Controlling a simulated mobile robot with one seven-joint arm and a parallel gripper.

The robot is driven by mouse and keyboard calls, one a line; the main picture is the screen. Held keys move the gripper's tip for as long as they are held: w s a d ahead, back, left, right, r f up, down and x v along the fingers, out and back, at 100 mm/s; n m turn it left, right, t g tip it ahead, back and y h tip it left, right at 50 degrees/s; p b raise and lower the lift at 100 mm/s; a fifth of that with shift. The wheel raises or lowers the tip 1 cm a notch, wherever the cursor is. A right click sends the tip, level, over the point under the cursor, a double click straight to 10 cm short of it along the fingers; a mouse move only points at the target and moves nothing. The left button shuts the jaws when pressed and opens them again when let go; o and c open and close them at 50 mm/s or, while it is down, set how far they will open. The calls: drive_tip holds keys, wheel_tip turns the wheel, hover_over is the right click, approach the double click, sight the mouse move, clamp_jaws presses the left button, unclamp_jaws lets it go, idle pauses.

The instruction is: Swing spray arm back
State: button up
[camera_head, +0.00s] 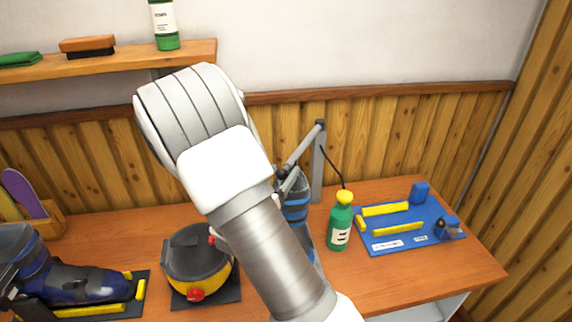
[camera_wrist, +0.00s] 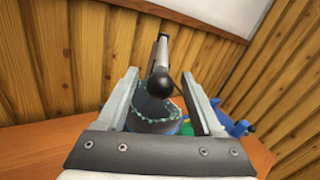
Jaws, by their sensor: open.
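The spray arm (camera_head: 304,146) is a grey bar reaching left and forward from the top of a grey post (camera_head: 317,170). A black hose runs from it to a green bottle with a yellow cap (camera_head: 340,222). In the wrist view the spray arm (camera_wrist: 162,55) points toward me, and its dark round end (camera_wrist: 160,91) appears between the fingers. My gripper (camera_wrist: 162,76) is open, with visible gaps on both sides of the bar. A blue-grey boot (camera_head: 296,212) stands beneath, partly hidden by my arm; its open top (camera_wrist: 150,112) shows in the wrist view.
A blue mat (camera_head: 410,241) with yellow blocks lies at the right of the bench (camera_head: 470,275). A round black-and-yellow device (camera_head: 197,262) and another boot (camera_head: 75,283) on a dark mat stand at the left. The paneled wall (camera_head: 400,135) is close behind the post.

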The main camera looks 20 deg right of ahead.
drive_tip(key=shift+x, duration=1.4)
clamp_jaws()
idle(0.4)
